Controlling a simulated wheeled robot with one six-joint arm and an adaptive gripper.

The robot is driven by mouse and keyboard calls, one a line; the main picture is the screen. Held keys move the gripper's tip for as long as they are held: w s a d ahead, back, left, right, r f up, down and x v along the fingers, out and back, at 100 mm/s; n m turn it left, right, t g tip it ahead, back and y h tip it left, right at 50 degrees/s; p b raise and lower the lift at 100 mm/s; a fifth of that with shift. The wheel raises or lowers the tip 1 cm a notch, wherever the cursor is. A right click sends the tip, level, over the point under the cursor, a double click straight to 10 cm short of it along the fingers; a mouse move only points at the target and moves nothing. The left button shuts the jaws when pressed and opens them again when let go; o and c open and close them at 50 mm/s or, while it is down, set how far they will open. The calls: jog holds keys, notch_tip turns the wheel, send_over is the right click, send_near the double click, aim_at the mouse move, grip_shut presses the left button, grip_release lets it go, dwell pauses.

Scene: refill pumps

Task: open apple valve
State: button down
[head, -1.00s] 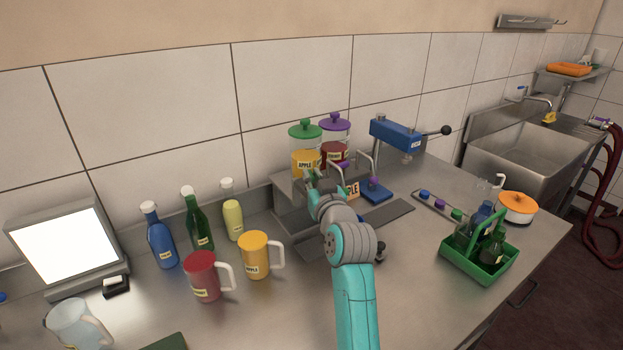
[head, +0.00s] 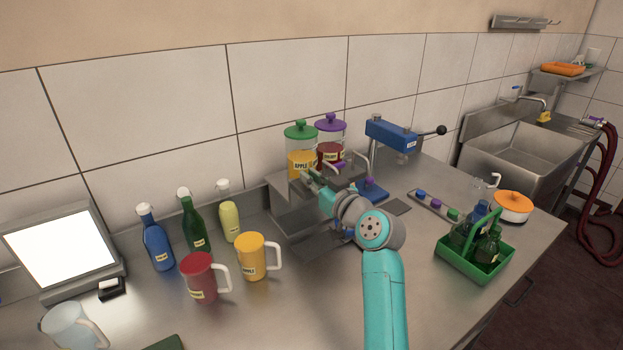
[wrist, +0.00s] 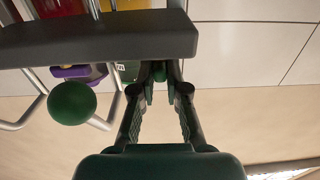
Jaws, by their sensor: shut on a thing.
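The apple jar (head: 301,165), with a green lid and a yellow lower part labelled APPLE, stands on the metal dispenser at the wall. My gripper (head: 308,180) is at the front of this jar. In the wrist view, my gripper (wrist: 160,72) has its fingertips closed together on a small green piece (wrist: 158,84), apparently the apple valve's handle. The fingers and arm hide most of the valve, so I cannot tell how far it is turned. A green ball (wrist: 72,102) shows left of the fingers in the wrist view.
A purple-lidded jar (head: 330,153) with red contents stands just right of the apple jar. A blue press (head: 391,133) is farther right. A yellow mug (head: 252,258), red mug (head: 199,279) and several bottles stand left. A green carrier (head: 474,262) stands at right.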

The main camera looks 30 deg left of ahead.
jog(key=c, duration=1.2)
grip_release()
jog(key=shift+d, duration=0.1)
jog(key=v, duration=1.1)
jog(key=shift+s+d+f, duration=0.1)
jog(key=shift+d, duration=0.3)
